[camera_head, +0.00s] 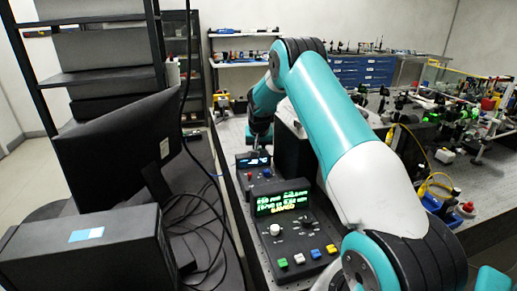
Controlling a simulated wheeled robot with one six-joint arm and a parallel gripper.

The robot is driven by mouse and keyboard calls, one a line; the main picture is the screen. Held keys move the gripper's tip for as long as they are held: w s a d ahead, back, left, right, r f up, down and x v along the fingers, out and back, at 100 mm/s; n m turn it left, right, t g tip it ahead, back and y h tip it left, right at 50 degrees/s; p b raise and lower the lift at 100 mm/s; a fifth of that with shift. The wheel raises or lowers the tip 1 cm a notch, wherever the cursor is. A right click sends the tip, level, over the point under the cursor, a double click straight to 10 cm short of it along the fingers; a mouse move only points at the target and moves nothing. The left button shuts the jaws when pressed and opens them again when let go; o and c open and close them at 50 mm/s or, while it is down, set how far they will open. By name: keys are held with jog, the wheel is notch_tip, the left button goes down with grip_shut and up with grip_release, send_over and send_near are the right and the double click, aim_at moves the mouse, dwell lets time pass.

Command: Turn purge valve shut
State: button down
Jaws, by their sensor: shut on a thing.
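My teal and white arm reaches from the lower right over the bench and bends down at the far left end. My gripper (259,140) is small and dark there, pointing down just behind a small black box with a blue display (253,162). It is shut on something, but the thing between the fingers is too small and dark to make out. I cannot pick out the purge valve with certainty; it may be hidden at the gripper.
A control box (292,235) with a green display, a white knob and coloured buttons stands in front of the gripper. A monitor (115,140) and loose black cables are at left. Optics, yellow hoses and red-capped parts (466,207) crowd the bench (495,205) at right.

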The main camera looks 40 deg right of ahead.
jog(key=c, duration=1)
grip_release()
jog(key=b+v, duration=0.3)
jog(key=v, duration=1.4)
jog(key=shift+r, duration=0.25)
jog(key=shift+a, duration=0.1)
jog(key=s+a+r+n+y, duration=0.15)
jog(key=s+a+n, duration=0.35)
jog(key=a, duration=0.8)
jog(key=s+a+r+n+y, duration=0.1)
jog(key=s+a+n+y, duration=0.2)
jog(key=s+a, duration=0.8)
jog(key=s+a+n+g+y, duration=0.1)
jog(key=s+a+n, duration=0.1)
jog(key=s+a, duration=0.2)
jog(key=s+a+f+n+g, duration=0.1)
jog(key=s+a+n, duration=0.1)
jog(key=s+a, duration=0.3)
jog(key=s+a+f+n+g+y, duration=0.1)
jog(key=s+a+n, duration=0.2)
jog(key=s+a, duration=0.2)
jog(key=shift+s+a+f+g+y, duration=0.1)
jog(key=shift+s+g+y, duration=0.1)
jog(key=shift+s, duration=0.65)
jog(key=shift+s+f+g+y, duration=0.1)
jog(key=shift+s+y, duration=0.05)
jog(key=shift+s, duration=0.7)
